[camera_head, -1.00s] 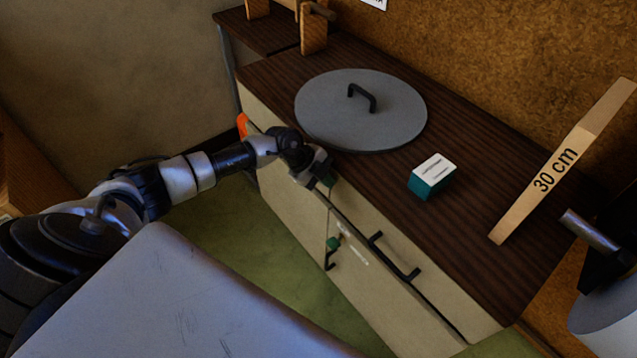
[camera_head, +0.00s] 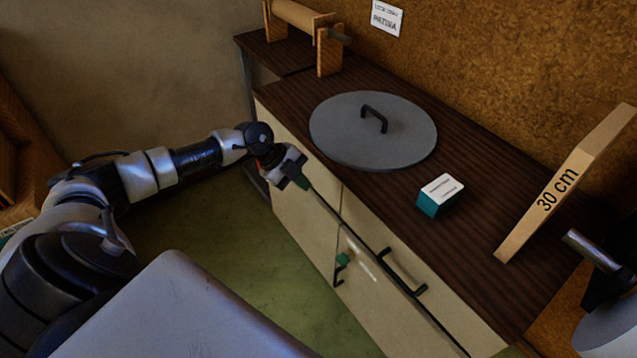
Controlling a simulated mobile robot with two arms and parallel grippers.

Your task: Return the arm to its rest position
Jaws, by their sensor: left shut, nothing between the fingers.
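My left arm comes in from the left. Its gripper (camera_head: 301,182) is shut and empty, in front of the cabinet's (camera_head: 312,226) front face near the worktop's front edge. The fingertips are small and dark here, and I cannot tell whether they touch the cabinet. My right gripper is not in view.
On the dark wood worktop (camera_head: 480,240) lie a round grey lid (camera_head: 340,130) with a black handle and a green-and-white box (camera_head: 440,195). Black handles (camera_head: 403,273) stick out from the cabinet front. Green floor (camera_head: 235,235) is clear.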

